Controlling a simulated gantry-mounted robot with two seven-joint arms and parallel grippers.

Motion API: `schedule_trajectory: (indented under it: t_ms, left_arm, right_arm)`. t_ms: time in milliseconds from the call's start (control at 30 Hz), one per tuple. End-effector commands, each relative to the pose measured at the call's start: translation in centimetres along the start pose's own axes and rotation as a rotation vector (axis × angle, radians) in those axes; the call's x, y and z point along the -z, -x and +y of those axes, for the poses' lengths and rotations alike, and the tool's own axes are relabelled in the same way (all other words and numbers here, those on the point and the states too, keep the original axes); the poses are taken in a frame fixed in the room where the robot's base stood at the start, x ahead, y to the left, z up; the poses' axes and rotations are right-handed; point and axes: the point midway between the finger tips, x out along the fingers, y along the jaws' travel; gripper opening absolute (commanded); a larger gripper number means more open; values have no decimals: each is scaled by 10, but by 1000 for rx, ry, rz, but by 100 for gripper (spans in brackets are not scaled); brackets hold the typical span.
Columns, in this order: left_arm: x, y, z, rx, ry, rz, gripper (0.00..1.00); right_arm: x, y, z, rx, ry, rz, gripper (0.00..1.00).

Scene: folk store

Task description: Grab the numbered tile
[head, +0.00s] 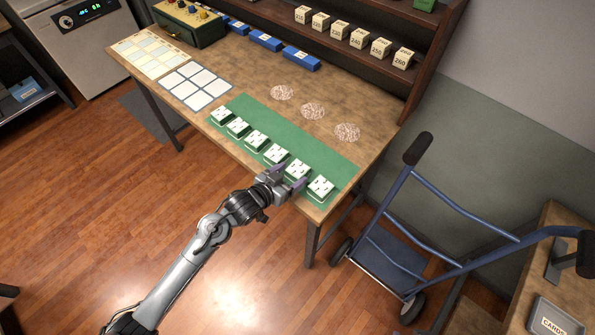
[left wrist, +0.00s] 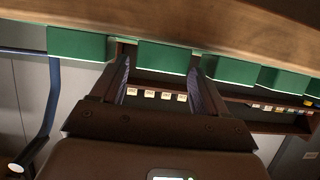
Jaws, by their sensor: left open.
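A row of several white-topped, green-bodied tiles with dark marks lies along a green mat (head: 331,154) at the table's front edge. The marks are too small to read. My left gripper (head: 288,179) is open at the table edge, in front of the second tile from the right (head: 297,169). The rightmost tile (head: 320,187) sits just right of its fingers. In the left wrist view, which looks upside down, a green tile (left wrist: 165,58) lies between the open fingers (left wrist: 160,85); I cannot tell whether they touch it. My right gripper is not in view.
Neighbouring tiles stand close on both sides, such as one green block (left wrist: 228,70). Three speckled round patches (head: 313,111) lie behind the mat. A white card grid (head: 194,86) is to the left. A blue hand truck (head: 400,250) stands right of the table.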

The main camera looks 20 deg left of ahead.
Motion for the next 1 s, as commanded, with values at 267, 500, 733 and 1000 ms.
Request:
schedule_trajectory:
  t_ms: [267, 500, 733, 1000]
  left_arm:
    - [0, -32, -1, 0, 1, 0, 74]
    - [0, -35, -1, 0, 0, -1, 74]
    - [0, -35, -1, 0, 1, 0, 48]
    - [1, -35, -1, 0, 1, 1, 30]
  right_arm:
    - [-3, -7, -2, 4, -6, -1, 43]
    - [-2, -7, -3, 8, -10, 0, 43]
    - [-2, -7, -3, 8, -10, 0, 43]
    - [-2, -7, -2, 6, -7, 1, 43]
